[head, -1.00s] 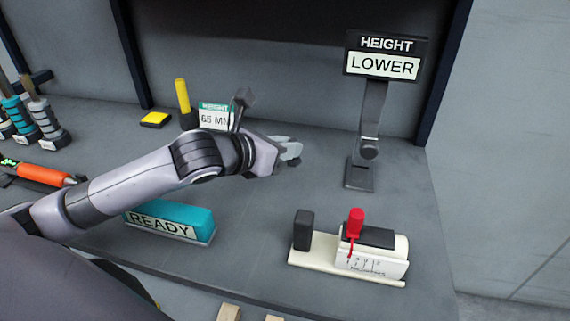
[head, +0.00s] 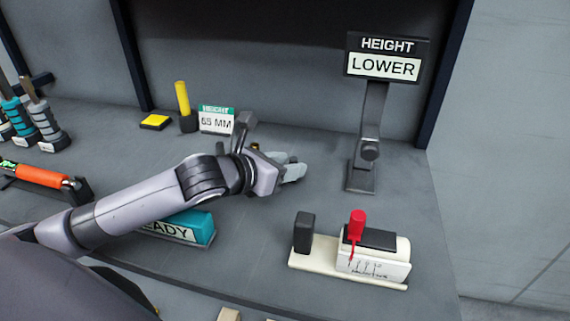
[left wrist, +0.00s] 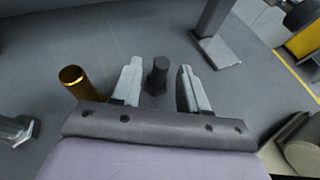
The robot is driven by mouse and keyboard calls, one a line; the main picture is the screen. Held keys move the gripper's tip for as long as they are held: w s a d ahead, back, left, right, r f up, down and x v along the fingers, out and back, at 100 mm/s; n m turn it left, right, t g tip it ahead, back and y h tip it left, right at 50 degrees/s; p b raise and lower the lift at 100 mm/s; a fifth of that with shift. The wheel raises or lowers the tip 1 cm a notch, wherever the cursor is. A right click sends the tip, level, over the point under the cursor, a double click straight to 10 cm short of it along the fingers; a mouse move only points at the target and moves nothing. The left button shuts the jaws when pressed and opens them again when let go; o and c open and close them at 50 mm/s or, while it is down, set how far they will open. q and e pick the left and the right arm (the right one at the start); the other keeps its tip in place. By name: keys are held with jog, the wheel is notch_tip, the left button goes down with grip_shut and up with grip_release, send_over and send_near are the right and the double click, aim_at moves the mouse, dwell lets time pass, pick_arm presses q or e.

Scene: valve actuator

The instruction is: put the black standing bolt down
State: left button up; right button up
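The black bolt (left wrist: 157,75) shows in the left wrist view as a short dark post between the two fingers of my left gripper (left wrist: 160,88). The fingers are apart, with a visible gap on each side of it. It looks upright on the grey bench top. In the head view my left gripper (head: 290,170) is low over the middle of the bench, and the bolt is hidden there. My right gripper is in neither view.
A gold cylinder (left wrist: 75,80) stands left of the fingers in the wrist view. A sign post (head: 367,150) reading "HEIGHT LOWER" stands to the right. A cream gauge block (head: 372,262) with a red lever is near the front right. A teal block (head: 205,228) is partly behind my arm.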

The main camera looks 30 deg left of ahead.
pick_arm(q)
jog(key=shift+r, duration=0.1)
jog(key=shift+s+r, duration=0.1)
jog(key=v, duration=0.9)
jog(key=shift+s+a+r+p, duration=0.2)
jog(key=shift+a+p, duration=0.1)
jog(key=shift+p, duration=0.05)
jog(key=shift+s+a+r+p, duration=0.2)
jog(key=shift+s+p, duration=0.25)
jog(key=shift+p, duration=0.1)
jog(key=shift+s+r+p, duration=0.2)
jog(key=shift+s+p, duration=0.25)
jog(key=shift+p, duration=0.1)
jog(key=shift+s+d, duration=0.1)
jog(key=shift+s, duration=0.05)
